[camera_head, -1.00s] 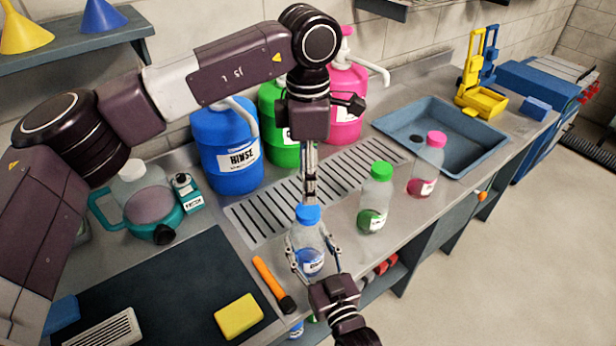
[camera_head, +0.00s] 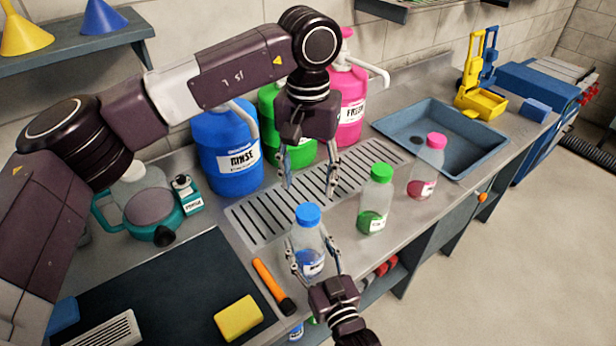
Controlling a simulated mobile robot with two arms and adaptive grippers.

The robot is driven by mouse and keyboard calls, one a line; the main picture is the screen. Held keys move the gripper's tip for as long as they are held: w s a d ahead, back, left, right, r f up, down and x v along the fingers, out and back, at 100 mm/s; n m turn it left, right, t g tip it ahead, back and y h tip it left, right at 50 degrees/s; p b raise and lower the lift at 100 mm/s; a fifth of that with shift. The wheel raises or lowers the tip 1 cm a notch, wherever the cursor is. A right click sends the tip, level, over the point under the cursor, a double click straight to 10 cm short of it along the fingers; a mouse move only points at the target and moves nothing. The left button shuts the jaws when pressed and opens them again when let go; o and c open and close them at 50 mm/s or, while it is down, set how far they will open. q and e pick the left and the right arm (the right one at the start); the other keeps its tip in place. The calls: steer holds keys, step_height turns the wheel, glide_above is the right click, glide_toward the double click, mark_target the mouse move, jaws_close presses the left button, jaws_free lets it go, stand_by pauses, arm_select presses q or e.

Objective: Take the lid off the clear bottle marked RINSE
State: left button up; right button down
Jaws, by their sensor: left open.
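The clear bottle (camera_head: 307,243) with the blue lid (camera_head: 308,215) and a little blue liquid stands upright near the counter's front edge. Its label is partly hidden and too small to read surely. The lid sits on its neck. My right gripper (camera_head: 314,262) comes from the front with one finger on each side of the bottle's body, seemingly gripping it. My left gripper (camera_head: 310,189) points down just above and behind the lid, fingers spread, nothing between them.
Similar bottles with a green lid (camera_head: 376,200) and a pink lid (camera_head: 427,168) stand to the right. A blue RINSE jug (camera_head: 228,165) is behind left. An orange-handled tool (camera_head: 268,277) and a yellow sponge (camera_head: 238,318) lie left of the bottle.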

mark_target(308, 211)
arm_select(q)
steer(key=m, duration=0.3)
steer(key=shift+f, duration=4)
